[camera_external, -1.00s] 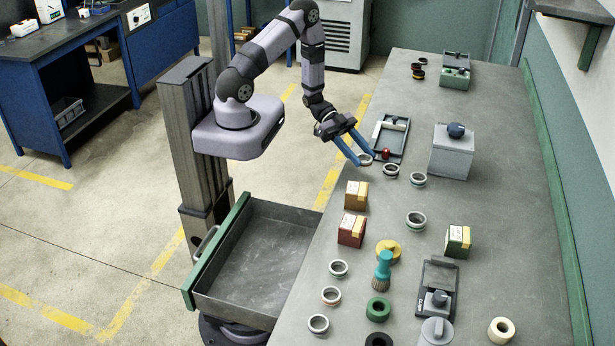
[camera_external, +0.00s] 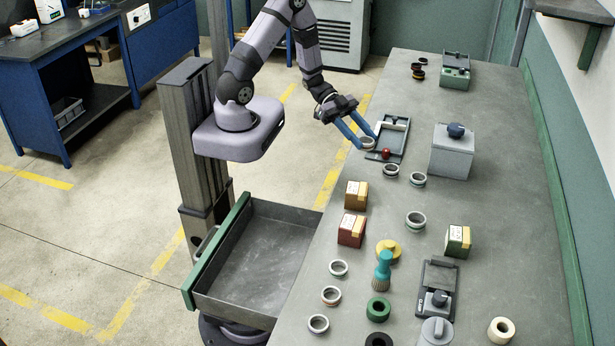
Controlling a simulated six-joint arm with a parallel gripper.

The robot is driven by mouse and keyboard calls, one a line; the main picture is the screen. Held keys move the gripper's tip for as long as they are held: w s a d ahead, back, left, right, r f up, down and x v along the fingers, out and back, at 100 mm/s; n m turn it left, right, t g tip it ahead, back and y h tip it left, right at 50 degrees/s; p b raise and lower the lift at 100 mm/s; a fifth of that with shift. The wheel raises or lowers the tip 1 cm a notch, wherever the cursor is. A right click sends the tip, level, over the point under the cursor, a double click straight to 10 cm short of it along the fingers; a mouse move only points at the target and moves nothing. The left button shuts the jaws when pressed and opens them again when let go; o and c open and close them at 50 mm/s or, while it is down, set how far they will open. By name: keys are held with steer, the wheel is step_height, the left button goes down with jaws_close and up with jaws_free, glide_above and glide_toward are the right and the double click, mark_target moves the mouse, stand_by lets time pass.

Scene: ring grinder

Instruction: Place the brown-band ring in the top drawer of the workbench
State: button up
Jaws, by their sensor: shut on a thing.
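My gripper (camera_external: 367,142) is shut on a small grey ring (camera_external: 367,145), held between the tips of its blue fingers near the left edge of the workbench (camera_external: 480,150). The band colour on this ring is too small to make out, so I cannot tell whether it is brown. The top drawer (camera_external: 258,250) is pulled out at the left of the workbench, with a green front and an empty grey tray. Another ring (camera_external: 331,296) with a reddish-brown band lies on the bench near the front left.
Several more rings (camera_external: 415,222) lie on the bench. Brown (camera_external: 355,195) and red (camera_external: 351,230) boxes stand near the drawer-side edge. A black tray fixture (camera_external: 403,125) with a red knob (camera_external: 386,154) is beside my gripper. The space above the drawer is clear.

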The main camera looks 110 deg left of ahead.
step_height(320, 180, up, 5)
steer(key=d+m+g+h+b, duration=0.3)
steer(key=d+m, duration=0.1)
steer(key=d, duration=0.5)
steer(key=m+g+h+b, duration=0.2)
steer(key=m+g+b, duration=0.5)
steer(key=m+g, duration=0.7)
glide_above(267, 252)
step_height(267, 252, down, 14)
steer(key=n, duration=0.1)
steer(key=shift+g, duration=0.4)
steer(key=shift+w+d+f+b, duration=0.1)
steer(key=shift+f+b, duration=0.35)
steer(key=shift+f, duration=5.6)
steer(key=shift+f+y+b, duration=0.3)
steer(key=shift+f, duration=0.4)
steer(key=o, duration=1.1)
steer(key=shift+f, duration=0.1)
